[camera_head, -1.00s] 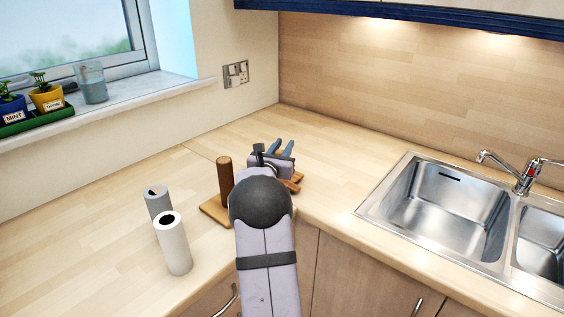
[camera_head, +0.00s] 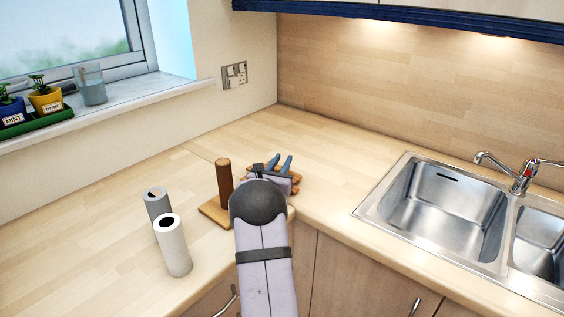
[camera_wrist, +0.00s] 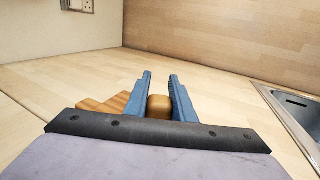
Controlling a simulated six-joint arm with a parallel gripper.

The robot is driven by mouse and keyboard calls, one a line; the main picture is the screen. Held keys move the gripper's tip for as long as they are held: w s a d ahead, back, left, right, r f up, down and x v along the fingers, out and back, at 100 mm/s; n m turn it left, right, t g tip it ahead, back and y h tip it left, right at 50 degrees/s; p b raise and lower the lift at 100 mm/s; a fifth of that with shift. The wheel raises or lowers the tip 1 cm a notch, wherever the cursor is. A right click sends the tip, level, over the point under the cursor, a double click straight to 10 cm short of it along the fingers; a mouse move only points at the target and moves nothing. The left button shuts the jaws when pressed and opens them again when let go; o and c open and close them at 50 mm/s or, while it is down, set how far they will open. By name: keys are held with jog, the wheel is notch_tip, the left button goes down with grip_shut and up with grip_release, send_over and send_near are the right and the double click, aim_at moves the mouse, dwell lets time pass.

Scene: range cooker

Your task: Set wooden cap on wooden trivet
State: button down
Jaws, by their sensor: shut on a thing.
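My gripper (camera_head: 280,159) is low over the counter near the corner, and it also shows in the wrist view (camera_wrist: 160,75). Its blue fingers are shut on the wooden cap (camera_wrist: 159,107), a small rounded brown piece between them. In the wrist view, part of the trivet (camera_wrist: 108,104) shows left of the fingers. I cannot tell whether the cap touches the trivet.
A wooden post on a square base (camera_head: 224,183) stands just left of my gripper. A white paper roll (camera_head: 174,250) and a grey cylinder (camera_head: 157,203) stand further left. The sink (camera_head: 440,205) is to the right. The counter behind is clear.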

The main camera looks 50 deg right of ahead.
jog(key=shift+f, duration=0.2)
jog(key=c, duration=1.5)
grip_release()
jog(key=shift+r, duration=0.1)
jog(key=shift+r, duration=0.1)
jog(key=shift+r, duration=0.15)
jog(key=shift+a, duration=0.25)
jog(key=b+v, duration=0.2)
jog(key=v, duration=0.9)
jog(key=shift+s+a+b, duration=0.2)
jog(key=shift+b, duration=0.1)
